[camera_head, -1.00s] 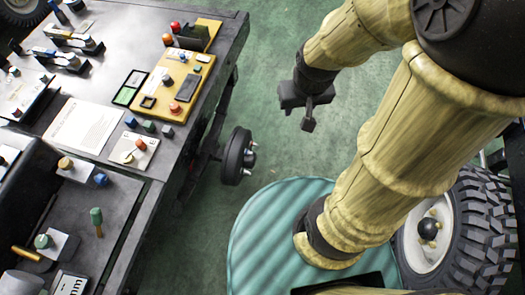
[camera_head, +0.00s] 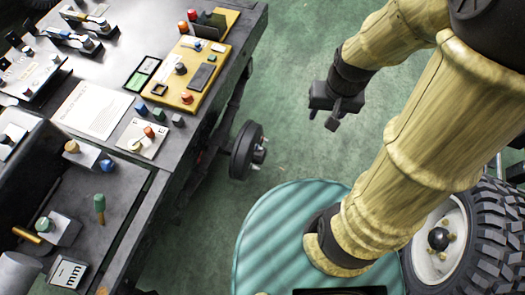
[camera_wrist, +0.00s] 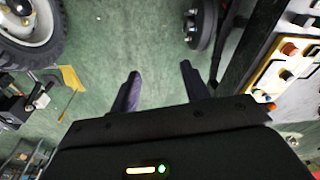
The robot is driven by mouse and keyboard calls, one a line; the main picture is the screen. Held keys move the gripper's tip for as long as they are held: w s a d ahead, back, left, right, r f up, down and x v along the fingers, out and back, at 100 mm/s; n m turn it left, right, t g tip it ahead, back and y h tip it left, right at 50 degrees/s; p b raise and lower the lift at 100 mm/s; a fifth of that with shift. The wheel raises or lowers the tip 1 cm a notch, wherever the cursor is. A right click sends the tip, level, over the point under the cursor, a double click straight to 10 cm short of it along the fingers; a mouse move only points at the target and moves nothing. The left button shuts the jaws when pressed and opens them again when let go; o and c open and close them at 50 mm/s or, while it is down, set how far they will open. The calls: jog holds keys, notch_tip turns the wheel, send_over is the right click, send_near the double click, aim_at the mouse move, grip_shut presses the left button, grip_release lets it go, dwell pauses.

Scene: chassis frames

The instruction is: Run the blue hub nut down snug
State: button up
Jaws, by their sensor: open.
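A dark hub (camera_head: 247,152) with pale studs sits at the right side of the bench, low near the green floor. It also shows at the top of the wrist view (camera_wrist: 202,24). No blue nut can be made out on it. A small blue piece (camera_head: 107,166) lies in the bench's lower left bay; I cannot tell if it is the hub nut. My gripper (camera_head: 330,118) hangs over open floor, right of the hub and apart from it. In the wrist view its two fingers (camera_wrist: 161,88) are spread with nothing between them.
The bench (camera_head: 215,90) fills the left, with a yellow panel (camera_head: 205,72), a white sheet (camera_head: 95,108) and a green-handled tool (camera_head: 99,207). A knobby-tyred wheel (camera_head: 480,235) stands at lower right.

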aim_at(262, 152)
notch_tip(262, 152, down, 36)
jog(key=w+a+m+g+y+b, duration=0.4)
jog(key=m+y+b, duration=0.5)
jog(key=b, duration=1.5)
jog(key=w+d+f+m+t+y+b, duration=0.2)
jog(key=w+f+m+t+y+b, duration=0.1)
jog(key=f+b, duration=0.6)
jog(key=w+d+f+m+t+y+b, duration=0.3)
jog(key=f+b, duration=0.6)
jog(key=f, duration=0.4)
jog(key=w+m+t+y, duration=0.1)
jog(key=w+m+t, duration=0.1)
jog(key=m, duration=0.1)
jog(key=shift+w+m+t+y, duration=0.3)
jog(key=shift+w+m, duration=0.1)
jog(key=shift+a, duration=0.1)
jog(key=b+x, duration=0.2)
jog(key=x, duration=0.3)
jog(key=b+x, duration=0.2)
jog(key=x, duration=0.4)
jog(key=b+x, duration=0.3)
jog(key=x, duration=0.2)
jog(key=shift+s+a+f, duration=0.1)
jog(key=shift+a+f, duration=0.15)
jog(key=shift+w+a+r, duration=0.1)
jog(key=shift+w+a, duration=0.1)
jog(key=shift+a, duration=0.2)
